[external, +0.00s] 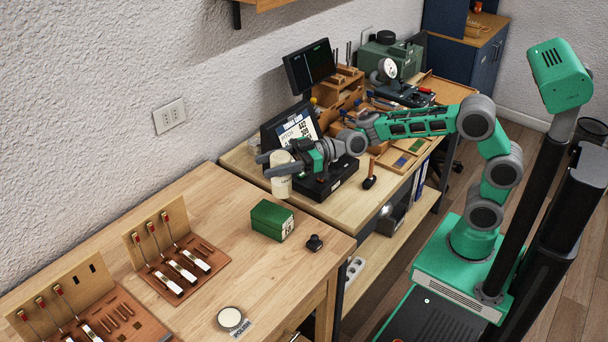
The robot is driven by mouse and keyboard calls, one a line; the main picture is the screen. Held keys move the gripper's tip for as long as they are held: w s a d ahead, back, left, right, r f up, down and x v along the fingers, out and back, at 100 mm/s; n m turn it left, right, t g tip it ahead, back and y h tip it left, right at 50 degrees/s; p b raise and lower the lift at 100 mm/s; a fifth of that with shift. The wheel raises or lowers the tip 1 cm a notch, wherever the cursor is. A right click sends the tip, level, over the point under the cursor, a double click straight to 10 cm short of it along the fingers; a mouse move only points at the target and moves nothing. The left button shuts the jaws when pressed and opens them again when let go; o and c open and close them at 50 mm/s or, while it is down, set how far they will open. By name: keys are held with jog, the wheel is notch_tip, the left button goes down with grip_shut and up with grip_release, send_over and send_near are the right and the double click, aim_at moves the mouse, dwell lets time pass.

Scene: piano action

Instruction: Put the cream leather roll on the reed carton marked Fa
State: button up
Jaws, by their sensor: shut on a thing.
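The cream leather roll (281,186) is upright between the fingers of my gripper (274,165), which is shut on it. The fingers cover part of its upper end. My gripper reaches left from the arm and holds the roll in the air, behind and slightly right of the green carton in the picture. The green reed carton (267,217) stands on the near wooden bench with a pale label on its right end. The label's marking is too small to read surely. The carton's top looks bare, and the roll is apart from it.
A small black knob-like object (314,243) stands right of the carton, near the edge of the bench (215,255). Piano action boards (178,263) lie at left, and a round white-topped tin (230,318) in front. A display device (293,128) stands behind my gripper.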

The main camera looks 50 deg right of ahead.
notch_tip(320, 180, down, 7)
jog(key=w+a, duration=0.2)
jog(key=shift+w, duration=0.35)
jog(key=shift+f, duration=0.25)
jog(key=o, duration=1.5)
jog(key=shift+c, duration=0.2)
jog(key=shift+r, duration=0.1)
jog(key=b+v, duration=0.1)
jog(key=v, duration=1.1)
jog(key=shift+b, duration=0.4)
jog(key=shift+d+r, duration=0.1)
